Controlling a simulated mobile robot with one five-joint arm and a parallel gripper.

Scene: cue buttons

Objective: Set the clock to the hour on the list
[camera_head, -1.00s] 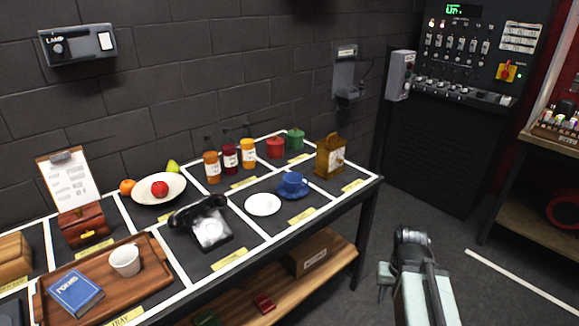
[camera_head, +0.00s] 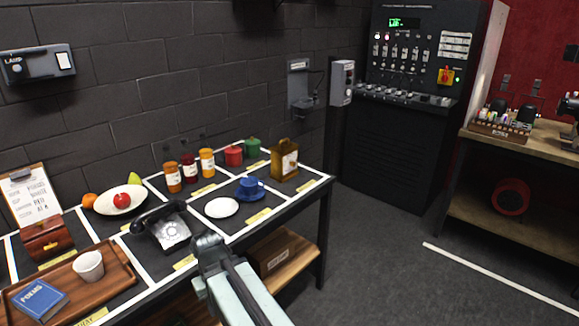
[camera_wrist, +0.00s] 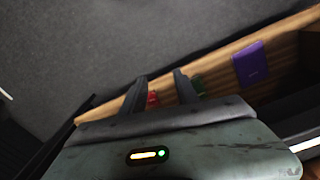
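The clock is a small brass-coloured case (camera_head: 284,160) with a handle and pale face, upright at the table's back right corner. Its hands are too small to read. The list is a white sheet on a clipboard (camera_head: 30,196) at the table's left, behind a reddish-brown box. Its handwriting is too small to read surely. My gripper (camera_head: 208,242) is in front of the table's front edge, nearer me than the clock and apart from it. In the wrist view my gripper (camera_wrist: 160,75) has its fingers apart with nothing between them; the clock is not in that view.
A blue cup (camera_head: 249,187), white plate (camera_head: 221,208), black telephone (camera_head: 163,228) and several jars (camera_head: 190,168) share the table with the clock. A lower shelf (camera_head: 292,266) carries a box. A control console (camera_head: 410,75) stands at the back. The floor right of the table is clear.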

